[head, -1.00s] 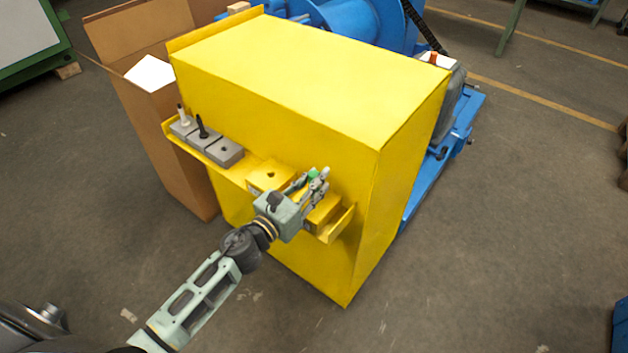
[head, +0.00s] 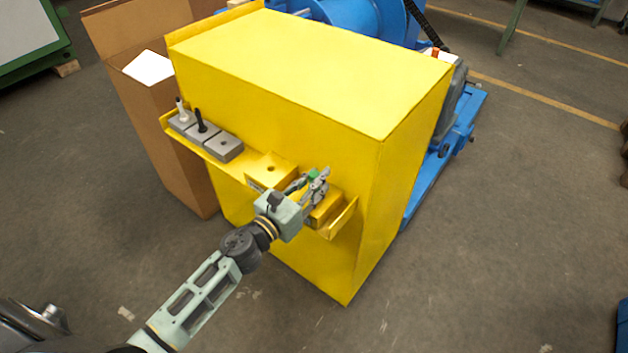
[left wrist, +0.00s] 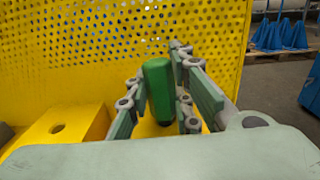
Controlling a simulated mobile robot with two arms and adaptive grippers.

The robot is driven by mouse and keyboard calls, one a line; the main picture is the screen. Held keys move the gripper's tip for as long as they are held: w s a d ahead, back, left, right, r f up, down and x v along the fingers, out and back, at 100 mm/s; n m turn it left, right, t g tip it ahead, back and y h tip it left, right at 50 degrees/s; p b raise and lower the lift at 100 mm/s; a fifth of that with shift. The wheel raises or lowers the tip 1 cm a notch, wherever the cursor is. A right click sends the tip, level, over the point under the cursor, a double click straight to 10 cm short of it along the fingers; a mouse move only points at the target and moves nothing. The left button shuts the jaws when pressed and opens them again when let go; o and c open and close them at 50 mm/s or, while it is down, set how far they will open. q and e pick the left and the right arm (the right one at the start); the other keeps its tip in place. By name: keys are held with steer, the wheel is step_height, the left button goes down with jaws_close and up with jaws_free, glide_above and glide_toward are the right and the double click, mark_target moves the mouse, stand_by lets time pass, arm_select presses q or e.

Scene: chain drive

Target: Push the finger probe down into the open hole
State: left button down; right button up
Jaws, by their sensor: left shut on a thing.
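My left gripper (head: 312,184) is over the right end of the yellow shelf and shut on the green finger probe (left wrist: 158,88). The probe stands roughly upright between the finger pads in the left wrist view. Its green top just shows in the head view (head: 313,175). Another yellow block with an open, empty hole (head: 270,168) is to the left, also in the left wrist view (left wrist: 57,128). My right gripper does not show.
Grey blocks (head: 226,150) sit on the shelf's left part; one holds a black peg (head: 200,121), one a white peg (head: 181,109), one has an empty hole. The yellow cabinet wall (head: 300,125) rises behind. A cardboard box (head: 165,140) stands left.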

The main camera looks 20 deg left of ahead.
arm_select(q)
steer(key=c, duration=1.5)
jaws_free()
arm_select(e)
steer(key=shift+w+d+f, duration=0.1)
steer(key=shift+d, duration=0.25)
arm_select(q)
steer(key=shift+s+f, duration=0.1)
steer(key=shift+s, duration=0.1)
steer(key=v, duration=0.7)
steer(key=shift+s+a, duration=0.15)
steer(key=shift+s, duration=0.1)
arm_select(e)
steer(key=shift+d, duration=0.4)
